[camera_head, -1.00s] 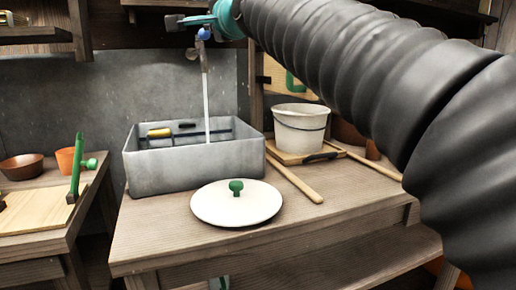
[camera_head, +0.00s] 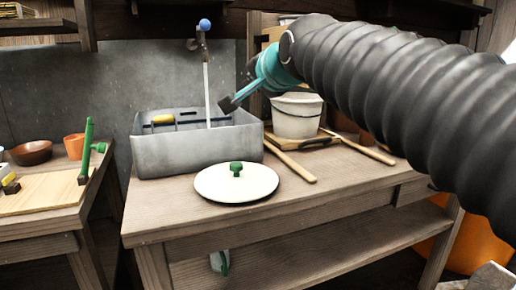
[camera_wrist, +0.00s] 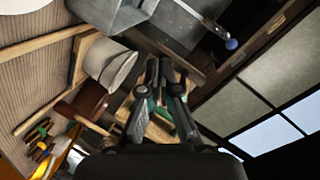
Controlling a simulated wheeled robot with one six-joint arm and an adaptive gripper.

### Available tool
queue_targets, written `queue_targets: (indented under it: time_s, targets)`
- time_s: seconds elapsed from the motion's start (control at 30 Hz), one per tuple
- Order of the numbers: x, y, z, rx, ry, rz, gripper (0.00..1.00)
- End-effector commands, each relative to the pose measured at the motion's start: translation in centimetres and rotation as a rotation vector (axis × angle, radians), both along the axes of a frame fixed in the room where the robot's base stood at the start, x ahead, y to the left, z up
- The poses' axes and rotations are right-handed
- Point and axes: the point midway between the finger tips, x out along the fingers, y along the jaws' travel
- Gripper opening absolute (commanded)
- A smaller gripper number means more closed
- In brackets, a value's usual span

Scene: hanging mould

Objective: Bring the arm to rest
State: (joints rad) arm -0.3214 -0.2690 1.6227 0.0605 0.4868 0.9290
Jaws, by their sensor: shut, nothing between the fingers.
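My gripper (camera_head: 228,104) is shut and empty. In the head view its dark fingertips hang in the air at the right end of the grey basin (camera_head: 190,152), left of the white bucket (camera_head: 297,117). My arm, in a black ribbed sleeve, reaches in from the right. In the wrist view my gripper (camera_wrist: 166,68) points up the picture with its fingers together.
A tap with a blue knob (camera_head: 205,24) runs a stream of water into the basin. A white lid (camera_head: 236,183) with a green knob lies on the workbench (camera_head: 330,200) in front. A wooden stick (camera_head: 290,160) lies beside it.

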Motion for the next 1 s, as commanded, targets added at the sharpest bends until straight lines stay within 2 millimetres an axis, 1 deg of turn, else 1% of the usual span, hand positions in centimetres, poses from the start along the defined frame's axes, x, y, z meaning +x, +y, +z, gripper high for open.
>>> queue_targets:
  time_s: [0.03, 0.07, 0.1, 0.17, 0.2, 0.27, 0.3, 0.37, 0.4, 0.47, 0.5, 0.6, 0.7, 0.8, 0.9, 1.0]
  targets:
    - [-0.9, -1.5, -2.0, -0.06, 0.026, -0.008, 0.0]
    - [-1.6, -2.3, -3.4, -0.103, 0.045, -0.008, 0.0]
    - [-2.5, -3.6, -5.4, -0.163, 0.071, -0.008, 0.0]
    - [-4.1, -5.4, -8.6, -0.256, 0.117, -0.003, 0.0]
    - [-5.2, -6.5, -10.6, -0.315, 0.147, 0.005, 0.0]
    - [-7.0, -8.1, -13.8, -0.4, 0.196, 0.021, 0.0]
    - [-8.3, -9.1, -15.8, -0.455, 0.227, 0.034, 0.0]
    - [-10.3, -10.5, -18.9, -0.533, 0.277, 0.058, 0.0]
    - [-11.7, -11.4, -21.0, -0.581, 0.311, 0.078, 0.0]
    - [-13.9, -12.7, -24.0, -0.649, 0.361, 0.11, 0.0]
    - [-15.4, -13.4, -25.9, -0.692, 0.395, 0.134, 0.0]
    - [-18.9, -14.9, -30.2, -0.778, 0.469, 0.195, 0.0]
    - [-21.6, -15.9, -33.5, -0.84, 0.527, 0.252, 0.0]
    - [-23.5, -16.4, -35.6, -0.878, 0.563, 0.292, 0.0]
    - [-24.4, -16.6, -36.6, -0.895, 0.582, 0.314, 0.0]
    - [-24.6, -16.7, -36.8, -0.9, 0.585, 0.32, 0.0]
